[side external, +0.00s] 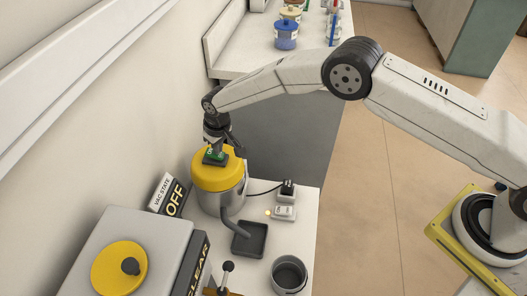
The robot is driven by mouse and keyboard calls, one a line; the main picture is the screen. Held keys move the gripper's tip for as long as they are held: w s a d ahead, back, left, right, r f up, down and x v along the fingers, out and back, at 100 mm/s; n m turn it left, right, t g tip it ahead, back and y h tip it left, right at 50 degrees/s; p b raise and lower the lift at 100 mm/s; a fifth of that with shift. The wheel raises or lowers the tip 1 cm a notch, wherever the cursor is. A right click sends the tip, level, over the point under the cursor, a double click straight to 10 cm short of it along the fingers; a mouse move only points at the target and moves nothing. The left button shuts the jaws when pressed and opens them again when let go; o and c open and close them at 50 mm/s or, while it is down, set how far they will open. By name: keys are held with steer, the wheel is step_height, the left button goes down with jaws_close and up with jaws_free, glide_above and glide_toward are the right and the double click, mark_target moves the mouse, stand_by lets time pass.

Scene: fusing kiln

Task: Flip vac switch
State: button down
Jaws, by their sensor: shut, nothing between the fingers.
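The vacuum is a metal canister with a yellow top (203,181), standing upright on the white bench. A small dark switch box with a green part (212,157) sits on the yellow top. My gripper (217,149) is shut and empty, pointing down right at the switch box. It partly covers the box, so I cannot tell whether the fingertips touch it or which way the switch is set.
A hose runs from the canister to a dark square nozzle (250,238). A white outlet box (284,213) and a black plug (288,186) lie right. The grey kiln (165,235), a lever (227,268) and a grey cup (289,275) are in front. Jars (286,38) stand behind.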

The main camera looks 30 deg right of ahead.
mark_target(222, 154)
steer(key=shift+r, duration=3.25)
steer(key=s+d+r+m, duration=0.1)
steer(key=s+d+r, duration=0.4)
steer(key=d, duration=0.2)
steer(key=s+d+r+m, duration=0.1)
steer(key=s+d+r, duration=0.35)
steer(key=d, duration=0.35)
steer(key=s+d, duration=0.4)
steer(key=s, duration=0.6)
steer(key=s+d+m, duration=0.1)
steer(key=s+d, duration=0.3)
steer(key=s, duration=0.6)
steer(key=shift+s+d+r+t, duration=0.2)
steer(key=shift+d+r+t, duration=0.2)
steer(key=shift+r, duration=0.05)
